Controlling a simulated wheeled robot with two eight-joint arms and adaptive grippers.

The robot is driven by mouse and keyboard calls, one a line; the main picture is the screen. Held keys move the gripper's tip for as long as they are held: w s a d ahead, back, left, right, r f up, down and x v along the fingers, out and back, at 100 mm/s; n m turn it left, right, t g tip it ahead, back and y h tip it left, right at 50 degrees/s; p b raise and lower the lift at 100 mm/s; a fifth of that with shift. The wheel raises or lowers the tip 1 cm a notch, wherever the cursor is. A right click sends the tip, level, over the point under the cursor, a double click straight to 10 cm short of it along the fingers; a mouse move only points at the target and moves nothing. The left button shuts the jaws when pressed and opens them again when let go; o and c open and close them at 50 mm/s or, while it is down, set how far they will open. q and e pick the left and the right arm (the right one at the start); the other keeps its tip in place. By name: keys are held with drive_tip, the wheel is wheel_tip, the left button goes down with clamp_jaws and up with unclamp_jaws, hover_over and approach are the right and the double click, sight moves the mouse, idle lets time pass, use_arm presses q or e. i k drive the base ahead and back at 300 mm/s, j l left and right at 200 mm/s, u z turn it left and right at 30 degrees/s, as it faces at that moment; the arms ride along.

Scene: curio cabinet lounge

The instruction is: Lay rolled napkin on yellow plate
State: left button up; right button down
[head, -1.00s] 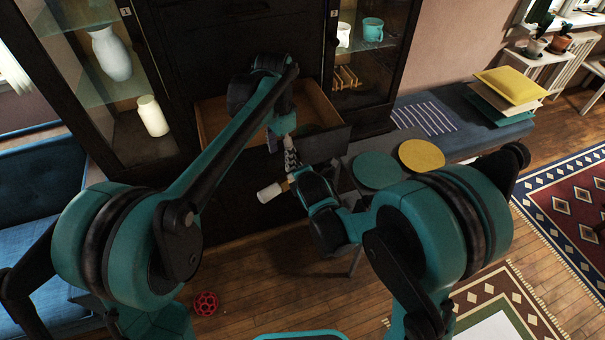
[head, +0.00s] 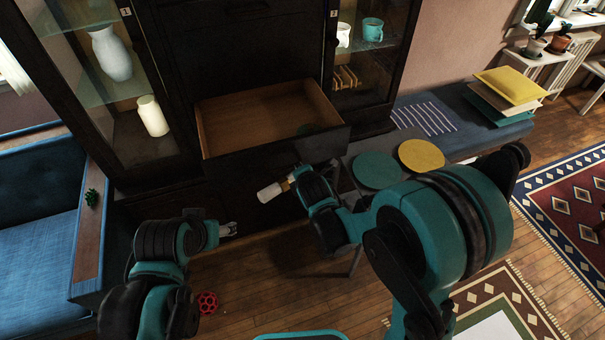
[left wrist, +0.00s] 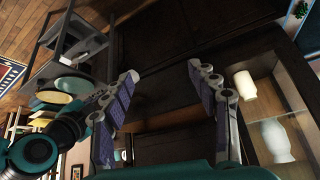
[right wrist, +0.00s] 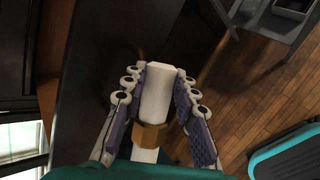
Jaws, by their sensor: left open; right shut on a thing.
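The rolled napkin (head: 270,192) is white with a tan band, held in my right gripper (head: 291,182) in front of the cabinet, below the open drawer. In the right wrist view the napkin (right wrist: 155,100) lies between the fingers of the right gripper (right wrist: 155,95), its gold band (right wrist: 150,137) near the palm. The yellow plate (head: 421,155) lies flat on the grey bench, to the right of the right gripper and apart from it. My left gripper (head: 228,229) is low at the left and empty; in the left wrist view the left gripper (left wrist: 166,95) has its fingers spread.
A teal plate (head: 377,170) lies left of the yellow plate. The open wooden drawer (head: 262,120) juts out above the right gripper. A red ball (head: 206,303) is on the floor.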

sight(430, 161)
drive_tip(key=i+l+z, duration=0.6)
drive_tip(key=i+l, duration=0.2)
drive_tip(key=l, duration=0.15)
